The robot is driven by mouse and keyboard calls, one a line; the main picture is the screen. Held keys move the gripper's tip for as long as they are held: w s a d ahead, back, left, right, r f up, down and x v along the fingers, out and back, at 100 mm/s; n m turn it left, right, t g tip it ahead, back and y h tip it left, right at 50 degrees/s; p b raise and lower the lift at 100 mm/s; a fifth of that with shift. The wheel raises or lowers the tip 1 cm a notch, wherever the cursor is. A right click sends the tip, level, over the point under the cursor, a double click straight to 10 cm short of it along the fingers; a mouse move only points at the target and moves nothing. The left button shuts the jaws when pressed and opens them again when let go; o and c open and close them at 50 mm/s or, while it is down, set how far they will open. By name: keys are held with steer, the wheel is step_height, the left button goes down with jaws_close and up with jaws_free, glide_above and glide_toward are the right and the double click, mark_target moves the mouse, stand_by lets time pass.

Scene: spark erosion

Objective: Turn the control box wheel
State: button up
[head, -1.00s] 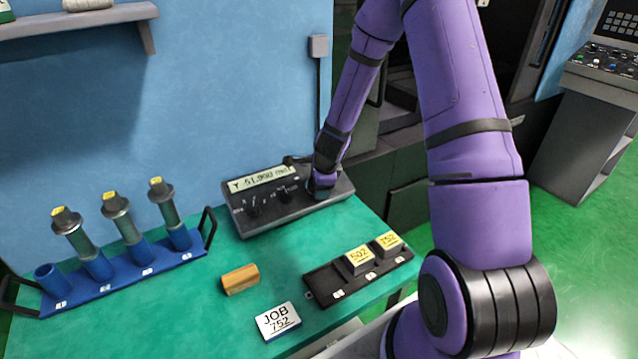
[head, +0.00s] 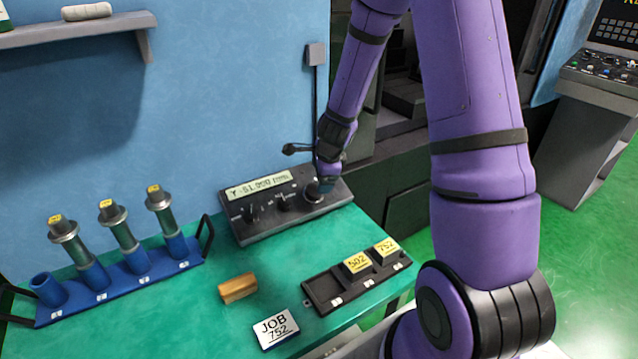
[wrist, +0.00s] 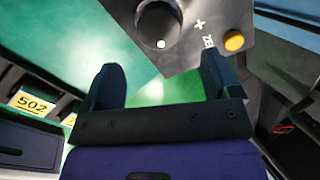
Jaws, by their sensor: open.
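The dark control box (head: 285,210) stands on the green bench against the blue wall, with a lit display (head: 259,184) reading a Y value in mm. Its round black wheel (head: 313,192) is at the box's right end. My gripper (head: 327,181) is right by the wheel in the head view, partly covering the box's right end. In the wrist view the wheel (wrist: 158,22), with a white dot on its lower edge, lies beyond my open, empty gripper (wrist: 160,77). The fingers are apart from it there.
A yellow button (wrist: 234,41) sits beside the wheel. Two smaller knobs are left on the box. A blue rack (head: 120,275) holds electrodes at left. A wooden block (head: 238,288), a JOB 752 card (head: 276,328) and a black tray (head: 322,292) with two yellow-topped blocks lie in front.

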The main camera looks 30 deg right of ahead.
mark_target(315, 188)
steer(key=shift+v, duration=1.55)
steer(key=shift+w+a+f+n, duration=0.1)
steer(key=shift+w+f+n, duration=1.1)
steer(key=shift+n, duration=2.5)
steer(key=shift+w+f+n, duration=0.3)
steer(key=shift+f+n, duration=1.8)
steer(key=shift+n, duration=1.6)
steer(key=shift+w+f+n, duration=0.75)
steer(key=shift+f+n, duration=0.9)
steer(key=shift+n, duration=2.05)
steer(key=c, duration=0.9)
